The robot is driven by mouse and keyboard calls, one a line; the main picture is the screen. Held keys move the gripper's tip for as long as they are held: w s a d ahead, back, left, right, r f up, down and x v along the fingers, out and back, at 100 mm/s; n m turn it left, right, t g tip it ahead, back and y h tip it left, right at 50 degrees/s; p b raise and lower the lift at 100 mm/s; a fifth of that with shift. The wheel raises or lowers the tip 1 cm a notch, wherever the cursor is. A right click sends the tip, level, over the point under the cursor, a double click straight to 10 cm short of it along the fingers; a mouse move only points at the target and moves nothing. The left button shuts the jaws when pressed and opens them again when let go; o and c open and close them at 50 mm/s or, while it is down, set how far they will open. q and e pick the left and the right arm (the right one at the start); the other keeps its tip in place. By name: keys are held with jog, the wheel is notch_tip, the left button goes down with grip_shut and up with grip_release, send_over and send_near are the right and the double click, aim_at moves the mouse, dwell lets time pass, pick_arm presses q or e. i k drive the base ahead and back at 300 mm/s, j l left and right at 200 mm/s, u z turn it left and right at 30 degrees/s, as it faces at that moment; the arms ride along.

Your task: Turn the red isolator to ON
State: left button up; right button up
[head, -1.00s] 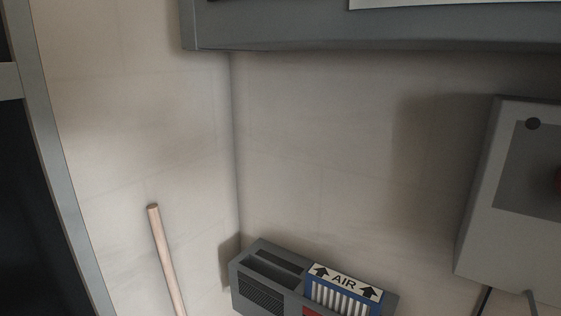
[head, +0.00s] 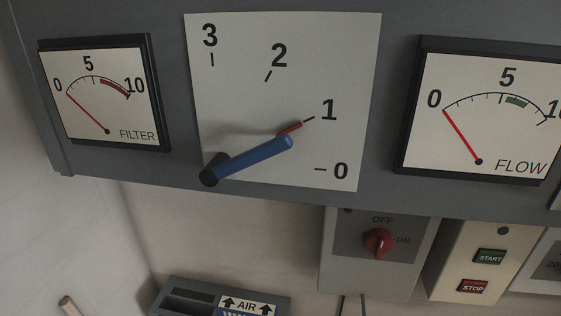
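The red isolator (head: 379,242) is a small rotary knob on a grey box below the big panel, right of the middle in the head view. OFF is printed above it and ON to its right. Its grip looks roughly upright, towards OFF, though it is small and dim. Neither of my grippers is in view, and nothing covers the knob.
Above is a grey panel with a FILTER gauge (head: 101,95), a FLOW gauge (head: 482,120) and a blue lever (head: 252,160) at 1 on a 0–3 scale. Right of the isolator are START (head: 489,257) and STOP (head: 473,287) buttons. An AIR-labelled unit (head: 246,304) is below.

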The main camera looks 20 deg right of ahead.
aim_at(379, 241)
jog(key=z, duration=1.1)
